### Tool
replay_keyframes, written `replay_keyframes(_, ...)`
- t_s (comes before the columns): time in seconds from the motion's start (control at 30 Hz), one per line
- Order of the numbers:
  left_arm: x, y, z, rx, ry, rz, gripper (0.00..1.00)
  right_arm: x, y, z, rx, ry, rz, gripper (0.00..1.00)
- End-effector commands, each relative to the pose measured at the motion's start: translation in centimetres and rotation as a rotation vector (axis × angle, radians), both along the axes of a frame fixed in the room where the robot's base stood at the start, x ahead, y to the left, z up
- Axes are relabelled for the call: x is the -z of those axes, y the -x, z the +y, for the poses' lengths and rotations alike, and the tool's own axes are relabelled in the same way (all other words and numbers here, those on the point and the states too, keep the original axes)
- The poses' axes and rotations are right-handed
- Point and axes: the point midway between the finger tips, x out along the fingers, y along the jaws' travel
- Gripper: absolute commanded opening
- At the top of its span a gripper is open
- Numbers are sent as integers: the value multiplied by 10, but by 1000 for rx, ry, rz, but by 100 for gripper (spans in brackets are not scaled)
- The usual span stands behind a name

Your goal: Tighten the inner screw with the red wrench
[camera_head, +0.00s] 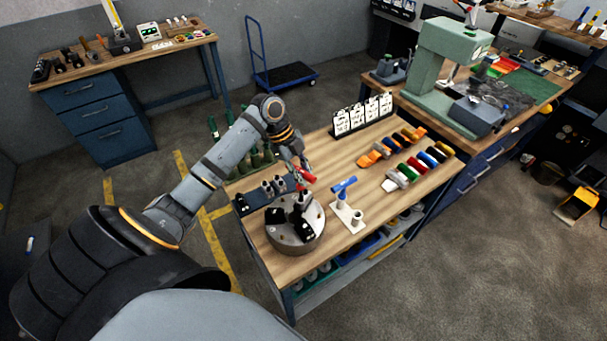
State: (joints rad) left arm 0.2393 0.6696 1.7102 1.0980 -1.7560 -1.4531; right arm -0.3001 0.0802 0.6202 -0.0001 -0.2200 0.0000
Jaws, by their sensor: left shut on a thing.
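The red wrench (307,176) is in my left gripper (299,169), which is shut on it above the chuck. Its red handle shows beside the fingers; its lower end points down at the chuck jaws, and I cannot tell whether it sits in a screw. The round grey chuck (293,238) lies on the wooden bench top with black jaws on its face. The inner screw is too small to make out. My right gripper is not in view.
A blue wrench (344,185) stands in a white holder (347,217) right of the chuck. A dark rack (253,200) stands behind the chuck. Several coloured handles (407,170) and white cards (362,115) occupy the bench's right and back. The bench's right front is clear.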

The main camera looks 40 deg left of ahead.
Motion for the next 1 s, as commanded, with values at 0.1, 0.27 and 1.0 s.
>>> replay_keyframes(0.1, 2, 1, 1, 15, -1, 3, 0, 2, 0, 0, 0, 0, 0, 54)
replay_keyframes(0.27, 3, 1, 0, 133, 0, 1, 0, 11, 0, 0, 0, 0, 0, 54)
replay_keyframes(1.0, 0, 4, 1, 415, 0, 3, 0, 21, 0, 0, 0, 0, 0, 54)
